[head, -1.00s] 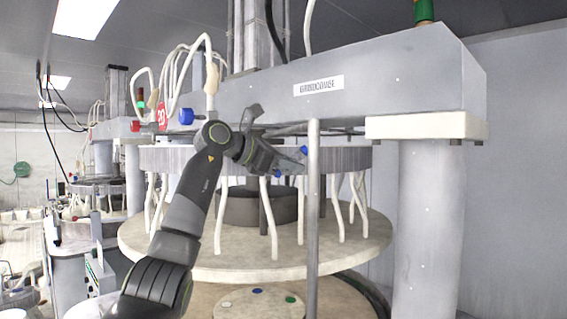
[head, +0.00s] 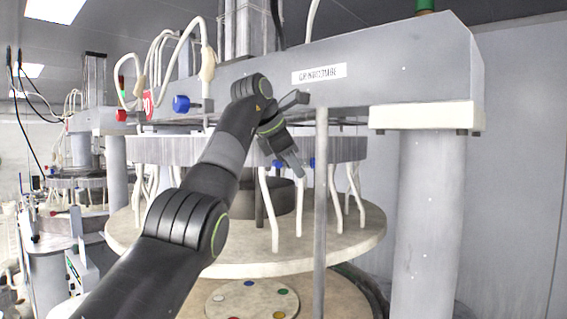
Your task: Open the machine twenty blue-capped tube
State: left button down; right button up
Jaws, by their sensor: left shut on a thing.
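The machine with the red 20 sign (head: 146,104) fills the middle of the head view. White tubes hang from its grey upper ring (head: 165,150) down to a pale round platen (head: 350,243). Small blue caps (head: 312,162) show at the ring's front edge, right beside my left gripper. My left gripper (head: 291,160) points down and to the right in front of the ring. It is shut on a blue-capped tube, whose held part is mostly hidden by the fingers. My right gripper is not in view.
A grey vertical post (head: 321,215) stands just right of my left gripper. A larger blue knob (head: 183,104) sits on the beam at left. A lower disc (head: 253,300) with coloured dots lies below. A thick column (head: 428,220) stands at right.

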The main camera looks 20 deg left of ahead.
pick_arm(q)
jog(key=shift+f, duration=0.1)
jog(key=c, duration=1.6)
grip_release()
jog(key=shift+o, duration=0.2)
jog(key=v, duration=1.2)
jog(key=shift+d, duration=0.15)
